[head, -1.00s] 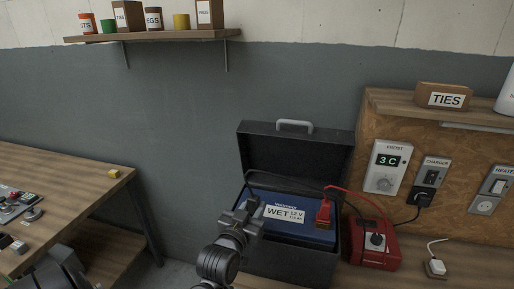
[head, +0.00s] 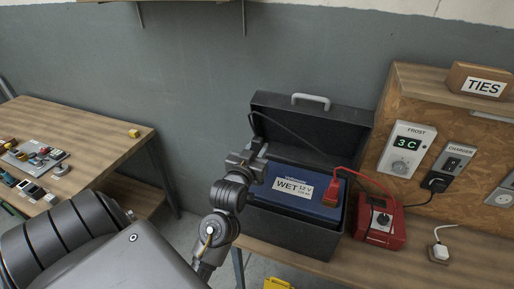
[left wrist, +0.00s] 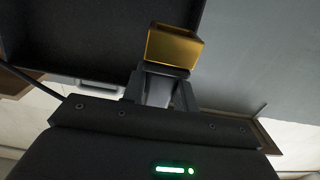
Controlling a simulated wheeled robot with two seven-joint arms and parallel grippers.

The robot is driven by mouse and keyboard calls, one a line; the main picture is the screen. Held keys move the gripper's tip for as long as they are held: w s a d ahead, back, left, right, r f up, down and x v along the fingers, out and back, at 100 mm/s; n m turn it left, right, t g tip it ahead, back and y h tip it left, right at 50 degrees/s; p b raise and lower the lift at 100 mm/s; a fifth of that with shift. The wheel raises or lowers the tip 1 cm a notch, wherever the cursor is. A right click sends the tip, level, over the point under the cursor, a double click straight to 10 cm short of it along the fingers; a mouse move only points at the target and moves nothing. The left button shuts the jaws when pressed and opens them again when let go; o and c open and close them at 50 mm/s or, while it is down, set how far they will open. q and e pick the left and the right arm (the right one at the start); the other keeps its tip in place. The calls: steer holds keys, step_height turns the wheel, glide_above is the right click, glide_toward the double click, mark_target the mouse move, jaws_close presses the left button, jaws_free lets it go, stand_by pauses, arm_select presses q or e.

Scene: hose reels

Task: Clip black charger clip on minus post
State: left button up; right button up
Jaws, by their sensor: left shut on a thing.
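The blue battery (head: 300,200) with a "WET 12 V" label sits in a black open-lidded box (head: 290,238). My left gripper (head: 252,160) is at the battery's far left corner, in front of the raised lid. It is shut on the black charger clip, whose brass-coloured jaws (left wrist: 172,46) stick out beyond the fingers in the left wrist view. The clip is mostly hidden in the head view. The minus post is hidden, so I cannot tell whether the clip touches it. A red clip (head: 332,192) sits at the battery's right end. My right gripper is out of view.
A black cable (head: 284,127) arches from my gripper past the lid. The red charger (head: 380,222) stands right of the box. A wall panel (head: 425,150) is behind it. A side table (head: 100,130) with small parts stands at left, with a floor gap between.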

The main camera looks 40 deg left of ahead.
arm_select(q)
steer(key=shift+f+b, duration=0.45)
steer(key=shift+f, duration=0.35)
steer(key=shift+f+b, duration=1.15)
steer(key=shift+f, duration=0.65)
steer(key=shift+p, duration=0.6)
steer(key=shift+p, duration=0.35)
steer(key=shift+f, duration=0.1)
steer(key=shift+f+b, duration=1.1)
steer(key=shift+f, duration=0.65)
steer(key=o, duration=1.1)
